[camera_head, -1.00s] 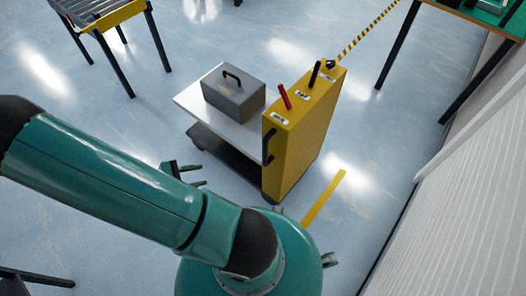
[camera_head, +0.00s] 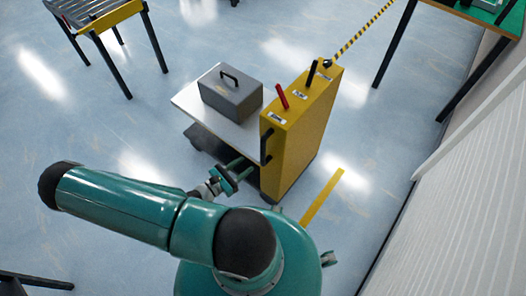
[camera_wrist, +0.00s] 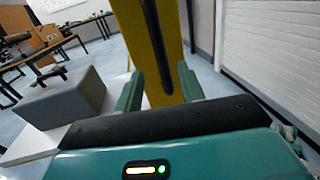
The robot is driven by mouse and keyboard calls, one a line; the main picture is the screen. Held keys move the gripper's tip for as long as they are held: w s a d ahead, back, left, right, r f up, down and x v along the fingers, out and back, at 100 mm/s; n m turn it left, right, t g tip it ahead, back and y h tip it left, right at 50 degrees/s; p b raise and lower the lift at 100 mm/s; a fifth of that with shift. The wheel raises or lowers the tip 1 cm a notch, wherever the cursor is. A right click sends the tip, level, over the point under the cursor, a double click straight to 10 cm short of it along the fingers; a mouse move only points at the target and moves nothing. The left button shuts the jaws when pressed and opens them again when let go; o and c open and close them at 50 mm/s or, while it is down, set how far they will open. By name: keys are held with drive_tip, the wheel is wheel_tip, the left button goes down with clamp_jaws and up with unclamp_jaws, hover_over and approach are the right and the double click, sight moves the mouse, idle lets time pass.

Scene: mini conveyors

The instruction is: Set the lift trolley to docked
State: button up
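The lift trolley has a low white platform (camera_head: 192,101) and an upright yellow housing (camera_head: 301,125). On top of the housing are a red lever (camera_head: 282,97) and a black lever (camera_head: 312,73), each with a white label. A black handle (camera_head: 265,146) runs vertically down the housing's near-left face. My gripper (camera_head: 240,170) is just left of that face, near the handle. In the wrist view my gripper (camera_wrist: 158,85) is open, with its fingers apart. The handle (camera_wrist: 157,45) shows between and beyond them. I cannot tell whether anything touches it.
A grey toolbox (camera_head: 231,92) rests on the platform. A yellow floor strip (camera_head: 322,197) lies right of the trolley. A striped barrier (camera_head: 362,32) extends behind the housing. A roller conveyor (camera_head: 95,14) stands at upper left, and a white ribbed wall (camera_head: 470,190) bounds the right.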

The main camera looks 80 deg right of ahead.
sight(263, 152)
drive_tip(key=x, duration=1)
drive_tip(key=shift+c, duration=0.5)
clamp_jaws()
